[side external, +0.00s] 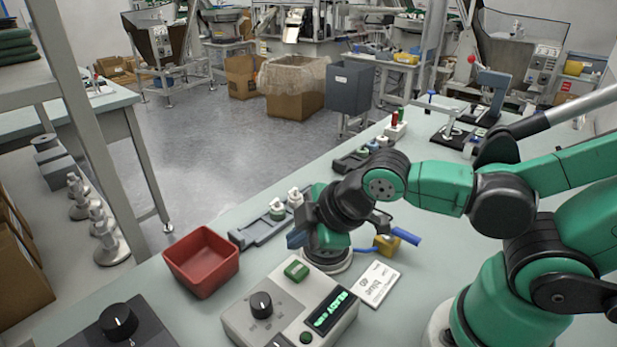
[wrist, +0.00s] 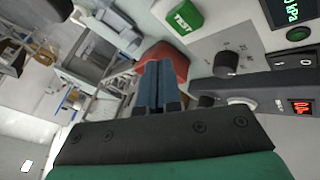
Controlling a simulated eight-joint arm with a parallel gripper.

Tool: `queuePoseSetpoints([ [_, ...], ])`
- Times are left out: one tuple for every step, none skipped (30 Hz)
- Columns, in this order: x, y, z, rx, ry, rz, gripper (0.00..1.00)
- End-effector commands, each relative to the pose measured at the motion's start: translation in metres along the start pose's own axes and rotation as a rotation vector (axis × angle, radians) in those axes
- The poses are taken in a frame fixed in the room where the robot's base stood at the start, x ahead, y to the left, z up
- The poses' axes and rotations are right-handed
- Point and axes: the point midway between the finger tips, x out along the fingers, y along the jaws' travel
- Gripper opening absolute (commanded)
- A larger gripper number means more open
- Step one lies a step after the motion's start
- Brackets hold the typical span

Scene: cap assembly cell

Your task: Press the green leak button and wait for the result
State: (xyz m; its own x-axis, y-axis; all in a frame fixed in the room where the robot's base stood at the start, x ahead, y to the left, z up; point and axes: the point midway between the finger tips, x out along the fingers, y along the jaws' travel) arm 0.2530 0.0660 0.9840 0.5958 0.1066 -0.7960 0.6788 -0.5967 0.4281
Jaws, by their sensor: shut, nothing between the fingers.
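The leak tester is a light grey box (side external: 277,312) at the front in the side view. A raised green button (side external: 297,269) sits on its top near the back; in the wrist view it reads TEST (wrist: 183,17).
A red bin (side external: 202,261) stands left of the tester. A round metal base (side external: 328,262) lies under my wrist, with a brass block (side external: 387,244) beside it. A white card (side external: 377,285) lies right of the tester. A dark control box (side external: 125,325) stands at front left.

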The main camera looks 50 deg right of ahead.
Motion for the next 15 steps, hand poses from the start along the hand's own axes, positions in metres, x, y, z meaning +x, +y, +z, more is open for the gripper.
queuePoseSetpoints([
  [0.004, -0.001, 0.001, 0.0, 0.0, 0.0, 0.0],
  [0.006, -0.002, 0.002, 0.0, 0.0, 0.0, 0.0],
  [0.008, -0.003, 0.003, 0.0, 0.0, 0.0, 0.0],
  [0.01, -0.004, 0.004, 0.0, 0.0, 0.0, 0.0],
  [0.012, -0.005, 0.004, 0.0, 0.0, 0.0, 0.0],
  [0.014, -0.006, 0.006, 0.0, 0.0, 0.0, 0.0],
  [0.015, -0.007, 0.006, 0.0, 0.0, 0.0, 0.0],
  [0.017, -0.008, 0.007, 0.0, 0.0, 0.0, 0.0],
  [0.018, -0.009, 0.008, 0.0, 0.0, 0.0, 0.0],
  [0.019, -0.009, 0.009, 0.0, 0.0, 0.0, 0.0],
  [0.02, -0.01, 0.01, 0.0, 0.0, 0.0, 0.0],
  [0.021, -0.01, 0.01, 0.0, 0.0, 0.0, 0.0],
  [0.021, -0.011, 0.011, 0.0, 0.0, 0.0, 0.0],
  [0.021, -0.011, 0.011, 0.0, 0.0, 0.0, 0.0],
  [0.022, -0.011, 0.011, 0.0, 0.0, 0.0, 0.0],
])
